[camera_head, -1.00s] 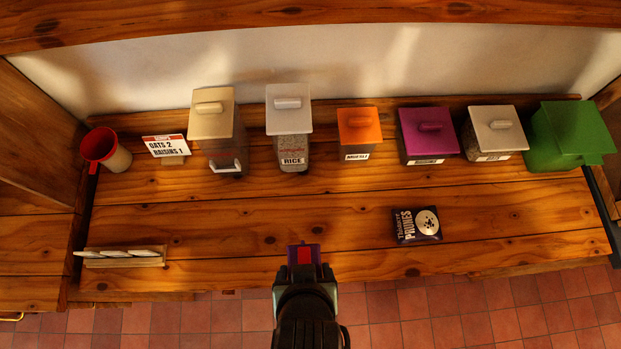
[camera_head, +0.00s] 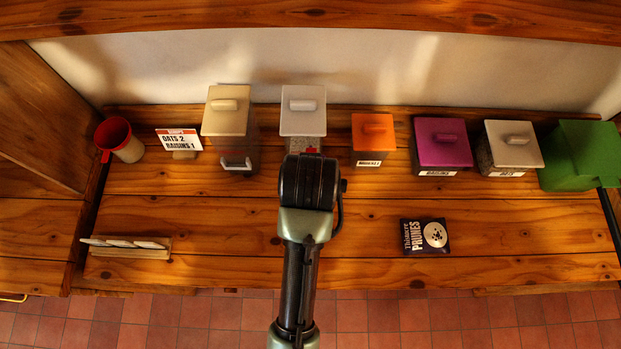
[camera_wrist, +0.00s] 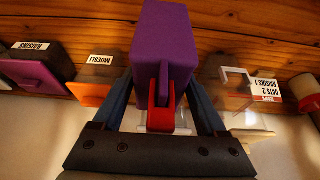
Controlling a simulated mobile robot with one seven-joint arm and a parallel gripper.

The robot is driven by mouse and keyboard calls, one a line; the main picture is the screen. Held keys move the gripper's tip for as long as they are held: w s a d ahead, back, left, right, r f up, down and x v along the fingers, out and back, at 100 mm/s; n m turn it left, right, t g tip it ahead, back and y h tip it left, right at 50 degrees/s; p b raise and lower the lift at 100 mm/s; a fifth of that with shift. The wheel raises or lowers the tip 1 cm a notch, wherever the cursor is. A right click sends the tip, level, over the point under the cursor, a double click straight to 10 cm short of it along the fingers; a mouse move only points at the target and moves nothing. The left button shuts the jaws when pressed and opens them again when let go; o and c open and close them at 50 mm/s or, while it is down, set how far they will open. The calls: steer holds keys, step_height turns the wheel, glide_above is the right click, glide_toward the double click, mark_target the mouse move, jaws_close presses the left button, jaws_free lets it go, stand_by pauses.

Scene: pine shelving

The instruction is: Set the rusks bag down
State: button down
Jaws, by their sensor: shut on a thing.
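The rusks bag (camera_wrist: 163,45) appears in the wrist view as a purple block with a red part (camera_wrist: 161,108) at its near end. My gripper (camera_wrist: 162,100) is shut on it, with a dark blue finger on each side of the red part. In the head view my wrist covers the bag and the fingers, and only a speck of red shows near the rice bin. I cannot tell whether the bag touches the pine shelf (camera_head: 190,210).
Along the back stand a red-rimmed cup (camera_head: 121,138), an oats and raisins card (camera_head: 179,139), a beige-lidded bin (camera_head: 227,115), a white-lidded bin (camera_head: 303,108), orange (camera_head: 373,130), purple (camera_head: 441,143) and cream-lidded (camera_head: 512,143) bins, and a green box (camera_head: 578,152). A prunes box (camera_head: 425,236) lies right of my arm.

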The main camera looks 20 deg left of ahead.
steer(key=shift+w+a+r, duration=0.15)
steer(key=shift+w+a, duration=0.05)
steer(key=shift+w, duration=0.35)
step_height(320, 180, down, 6)
steer(key=shift+w+f+p, duration=0.1)
steer(key=shift+f+p, duration=0.15)
steer(key=shift+p, duration=0.6)
steer(key=shift+w+f, duration=0.1)
steer(key=shift+f, duration=0.25)
steer(key=shift+f, duration=0.2)
jaws_free()
steer(key=shift+r, duration=0.15)
